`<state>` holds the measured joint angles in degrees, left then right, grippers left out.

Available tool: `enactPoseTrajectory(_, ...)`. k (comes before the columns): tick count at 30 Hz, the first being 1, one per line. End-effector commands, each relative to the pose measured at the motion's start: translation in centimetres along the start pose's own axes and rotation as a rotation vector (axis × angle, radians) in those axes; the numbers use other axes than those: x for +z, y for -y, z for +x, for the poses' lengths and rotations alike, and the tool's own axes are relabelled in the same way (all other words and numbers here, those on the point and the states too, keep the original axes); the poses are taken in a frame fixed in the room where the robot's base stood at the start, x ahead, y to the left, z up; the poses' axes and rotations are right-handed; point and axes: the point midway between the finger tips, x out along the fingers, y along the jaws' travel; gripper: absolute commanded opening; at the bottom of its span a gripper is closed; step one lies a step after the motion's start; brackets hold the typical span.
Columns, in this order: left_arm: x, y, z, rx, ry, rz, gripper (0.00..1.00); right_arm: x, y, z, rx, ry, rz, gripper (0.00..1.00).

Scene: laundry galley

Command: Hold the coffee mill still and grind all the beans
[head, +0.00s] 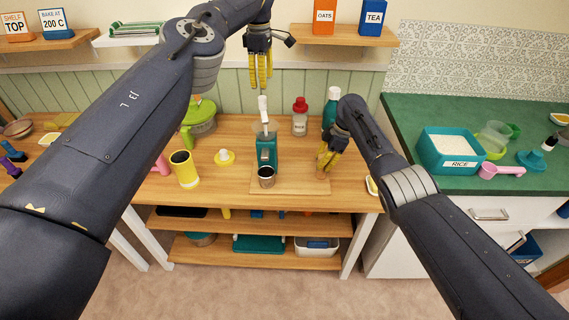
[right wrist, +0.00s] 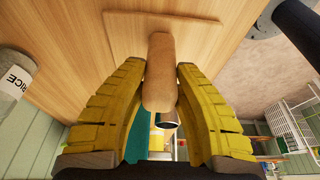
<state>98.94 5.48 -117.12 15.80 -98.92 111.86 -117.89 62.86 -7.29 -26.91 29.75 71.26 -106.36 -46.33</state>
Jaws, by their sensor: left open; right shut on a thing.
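The teal coffee mill (head: 266,153) stands upright on a wooden board at the middle of the table. A small steel cup (head: 267,177) is at its front. A white upright piece (head: 263,106) rises above the mill's clear top; I cannot tell what it is. My left gripper (head: 260,82) is open and points down above this piece, apart from the mill. My right gripper (head: 329,158), right of the mill, is shut on a tan wooden handle (right wrist: 159,75), which shows between its fingers in the right wrist view. I cannot see any beans.
The board (head: 295,182) is bare at the front right.

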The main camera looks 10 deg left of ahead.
Motion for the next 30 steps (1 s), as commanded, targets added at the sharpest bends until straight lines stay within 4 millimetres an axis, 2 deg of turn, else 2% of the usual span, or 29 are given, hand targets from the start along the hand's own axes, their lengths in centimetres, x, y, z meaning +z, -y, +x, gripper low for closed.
enactPoseTrajectory(23,-0.01,0.0,0.02,0.0,0.0,0.0,0.47,0.04,-0.03,0.05,0.001,0.0,0.001,0.0)
enactPoseTrajectory(24,-0.01,0.0,0.02,0.0,0.0,0.0,0.47,0.05,-0.03,0.06,0.001,0.0,0.001,0.34)
enactPoseTrajectory(29,-0.01,0.0,0.02,0.0,0.0,0.0,0.47,0.05,-0.02,0.07,0.0,0.0,0.001,0.52)
enactPoseTrajectory(30,-0.01,0.0,0.02,0.0,0.0,0.0,0.47,0.05,-0.02,0.08,0.0,0.0,0.001,0.52)
